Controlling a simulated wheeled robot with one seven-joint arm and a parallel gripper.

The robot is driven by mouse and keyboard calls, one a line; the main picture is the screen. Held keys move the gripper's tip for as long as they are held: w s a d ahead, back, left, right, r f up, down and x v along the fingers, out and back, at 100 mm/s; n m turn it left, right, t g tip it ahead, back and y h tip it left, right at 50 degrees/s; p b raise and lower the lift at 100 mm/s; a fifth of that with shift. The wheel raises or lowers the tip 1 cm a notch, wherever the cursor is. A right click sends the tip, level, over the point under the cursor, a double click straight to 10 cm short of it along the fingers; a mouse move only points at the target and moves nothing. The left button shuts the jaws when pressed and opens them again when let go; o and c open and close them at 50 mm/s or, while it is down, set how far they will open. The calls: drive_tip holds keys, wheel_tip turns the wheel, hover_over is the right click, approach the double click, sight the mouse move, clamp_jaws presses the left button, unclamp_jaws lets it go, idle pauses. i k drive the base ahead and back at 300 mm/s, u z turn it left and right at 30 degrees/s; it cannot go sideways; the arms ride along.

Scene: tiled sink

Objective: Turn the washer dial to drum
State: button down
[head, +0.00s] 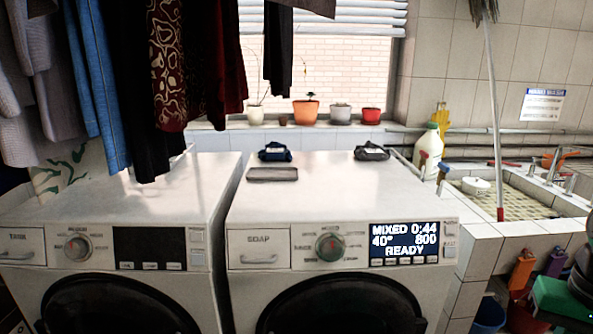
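The washer (440,280) is the white front-loader on the right, with a drawer marked SOAP (258,246). Its round dial (330,246) has a greenish face and a red pointer that points up, toward the label MIXED. Several other small labels ring the dial, too small to read surely. The lit display (404,243) reads MIXED 0:44, 40°, 800, READY. The round door below is only partly in view. My gripper is not in view, and nothing covers the dial.
A similar white machine (120,205) stands on the left, with its own dial (77,248) and a dark display. Clothes (170,60) hang above it. Two dark folded items and a grey flat item (272,174) lie on the washer. A tiled sink (520,207) is at right.

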sight(331, 248)
drive_tip(key=z, duration=0.35)
drive_tip(key=k, duration=1.65)
drive_tip(key=u, duration=0.45)
drive_tip(key=i, duration=1)
drive_tip(key=z, duration=0.05)
